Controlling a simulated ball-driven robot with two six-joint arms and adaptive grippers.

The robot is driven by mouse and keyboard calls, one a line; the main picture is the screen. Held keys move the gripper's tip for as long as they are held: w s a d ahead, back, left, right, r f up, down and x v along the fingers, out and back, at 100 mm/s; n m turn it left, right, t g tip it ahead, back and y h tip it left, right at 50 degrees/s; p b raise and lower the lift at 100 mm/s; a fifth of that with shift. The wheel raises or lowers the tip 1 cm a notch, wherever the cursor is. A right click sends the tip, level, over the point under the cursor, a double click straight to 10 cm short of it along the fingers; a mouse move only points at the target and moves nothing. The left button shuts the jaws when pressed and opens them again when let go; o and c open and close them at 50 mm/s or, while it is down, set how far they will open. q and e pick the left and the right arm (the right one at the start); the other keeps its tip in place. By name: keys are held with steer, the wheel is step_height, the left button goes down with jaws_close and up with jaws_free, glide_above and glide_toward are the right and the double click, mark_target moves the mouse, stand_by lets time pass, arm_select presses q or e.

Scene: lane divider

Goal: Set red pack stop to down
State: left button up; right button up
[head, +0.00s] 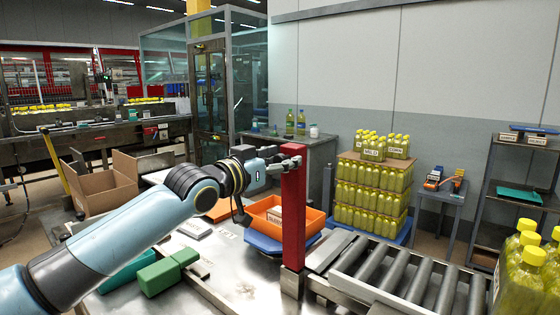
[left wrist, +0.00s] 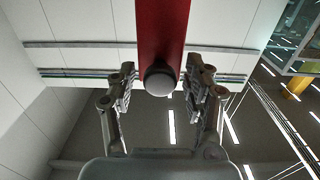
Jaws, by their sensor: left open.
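The red pack stop (head: 293,222) is a tall red bar standing upright at the near end of the roller conveyor. In the left wrist view the red bar (left wrist: 162,30) comes in from the top, with a round grey knob (left wrist: 159,78) on it. My left gripper (head: 289,160) is at the upper end of the bar. Its fingers (left wrist: 161,88) are open, one on each side of the knob, with gaps visible between. The exact depth of the knob between the fingers is hard to tell. My right gripper is not in view.
An orange bin (head: 268,213) sits on a blue tray just behind the bar. Grey rollers (head: 400,275) run to the right, with yellow bottles (head: 522,280) at the right edge. A green block (head: 160,273) lies on the metal table below my left arm.

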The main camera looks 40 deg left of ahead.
arm_select(q)
jaws_close()
stand_by(0.3)
steer(key=shift+w, duration=0.15)
